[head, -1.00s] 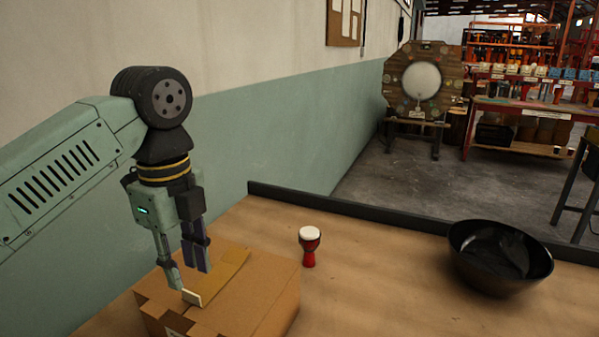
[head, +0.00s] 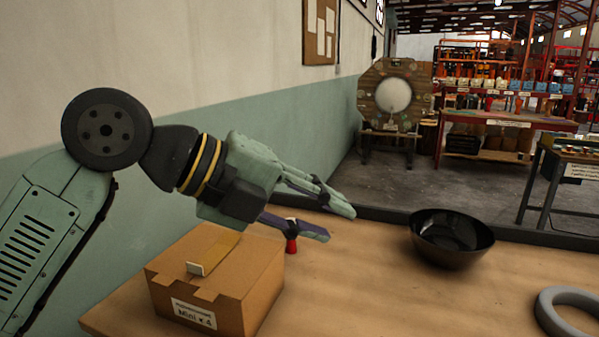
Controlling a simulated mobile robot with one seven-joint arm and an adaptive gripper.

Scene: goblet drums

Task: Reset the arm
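My gripper (head: 340,225) is in the head view, reaching right and slightly down over the table, past the top of the cardboard box (head: 240,290). Its two fingers are apart with nothing seen between them. A small red goblet drum (head: 291,245) stands on the table beyond the box. The lower finger crosses in front of the drum and hides much of its upper part.
A black bowl (head: 452,257) stands on the wooden table (head: 375,295), right of the gripper. A grey ring (head: 550,318) lies at the right edge. A dark rim (head: 560,240) runs along the table's back. The middle of the table is clear.

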